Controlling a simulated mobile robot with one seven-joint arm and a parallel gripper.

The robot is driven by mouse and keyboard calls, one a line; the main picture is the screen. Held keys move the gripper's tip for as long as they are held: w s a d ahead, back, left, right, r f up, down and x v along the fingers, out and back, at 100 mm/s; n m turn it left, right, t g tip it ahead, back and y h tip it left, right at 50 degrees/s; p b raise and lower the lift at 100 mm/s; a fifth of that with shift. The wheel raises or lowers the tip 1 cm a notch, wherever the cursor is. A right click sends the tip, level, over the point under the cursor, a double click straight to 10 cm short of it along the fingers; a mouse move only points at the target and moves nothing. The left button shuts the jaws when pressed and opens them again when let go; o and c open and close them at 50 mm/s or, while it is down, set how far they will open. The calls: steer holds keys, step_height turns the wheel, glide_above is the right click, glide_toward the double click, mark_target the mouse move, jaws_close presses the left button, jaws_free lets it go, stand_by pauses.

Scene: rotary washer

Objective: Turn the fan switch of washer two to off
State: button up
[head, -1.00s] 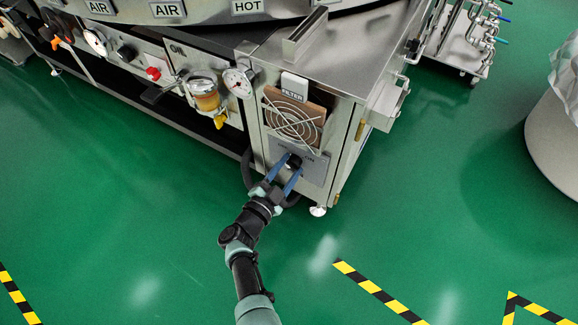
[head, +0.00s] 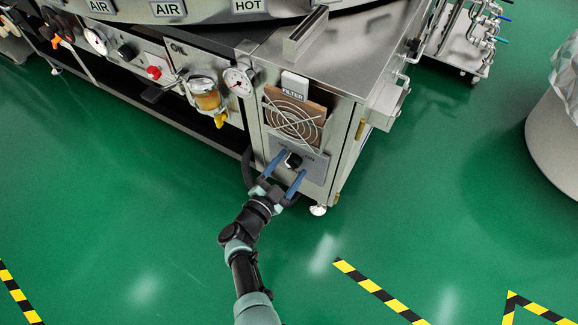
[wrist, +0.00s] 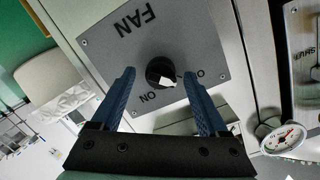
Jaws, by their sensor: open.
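The fan switch is a black round knob (wrist: 157,68) with a white pointer, on a grey plate (wrist: 100,38) marked FAN and ON. A second label beside it starts with O, and the rest is hidden by a finger. The white pointer aims toward the lower right in the wrist view, between the two labels. The knob also shows in the head view (head: 293,160), on the lower front of the steel cabinet (head: 340,135). My gripper (head: 294,163) is open, with a blue finger on either side of the knob. I see gaps between fingers and knob.
A round gauge (head: 238,81) is to the left. The green floor in front is mostly clear.

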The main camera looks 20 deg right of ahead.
steer(key=p+v, duration=0.6)
steer(key=v, duration=0.7)
